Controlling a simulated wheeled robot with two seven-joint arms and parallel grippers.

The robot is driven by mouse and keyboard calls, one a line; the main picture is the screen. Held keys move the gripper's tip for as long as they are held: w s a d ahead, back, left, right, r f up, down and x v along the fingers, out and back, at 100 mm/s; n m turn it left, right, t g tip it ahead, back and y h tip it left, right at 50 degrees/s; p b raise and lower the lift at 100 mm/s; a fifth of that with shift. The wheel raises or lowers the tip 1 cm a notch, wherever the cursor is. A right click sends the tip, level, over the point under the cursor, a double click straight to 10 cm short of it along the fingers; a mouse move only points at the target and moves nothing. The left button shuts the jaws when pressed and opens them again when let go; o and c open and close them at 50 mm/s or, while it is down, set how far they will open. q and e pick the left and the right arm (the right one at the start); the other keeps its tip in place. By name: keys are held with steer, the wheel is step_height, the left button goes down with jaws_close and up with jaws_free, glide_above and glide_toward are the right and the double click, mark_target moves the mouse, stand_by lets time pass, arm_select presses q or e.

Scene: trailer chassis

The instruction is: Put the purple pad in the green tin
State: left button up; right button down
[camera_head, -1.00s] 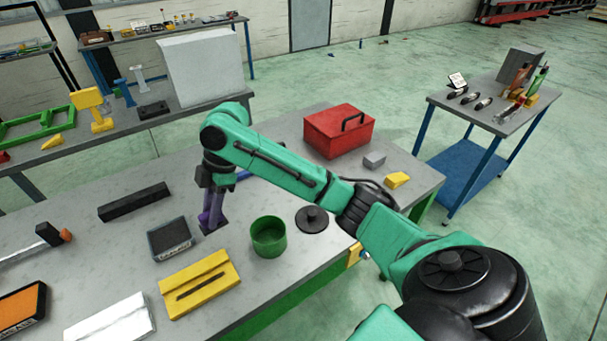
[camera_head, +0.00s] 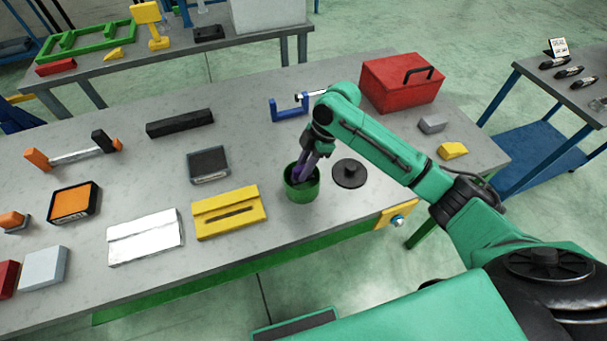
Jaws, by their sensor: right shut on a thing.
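The green tin (camera_head: 302,190) stands open on the grey workbench. My right gripper (camera_head: 299,176) points down into its mouth, with the fingertips inside the rim. The gripper is shut on the purple pad (camera_head: 305,166), which shows as a purple patch at the fingers. The pad's lower part is hidden by the fingers and the tin wall, so I cannot tell whether it touches the bottom. My left gripper is not in view.
A round black lid (camera_head: 349,173) lies right of the tin. A yellow block with a slot (camera_head: 229,211) lies to its left, a dark grey box (camera_head: 209,164) further back. A blue clamp (camera_head: 289,107) and a red toolbox (camera_head: 402,83) stand behind.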

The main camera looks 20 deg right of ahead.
step_height(320, 180, down, 4)
steer(key=shift+s+a+f+p, duration=0.1)
steer(key=shift+p, duration=0.25)
steer(key=shift+f, duration=0.1)
steer(key=c, duration=0.7)
jaws_free()
steer(key=shift+r, duration=0.2)
steer(key=b+v, duration=0.2)
steer(key=v, duration=1)
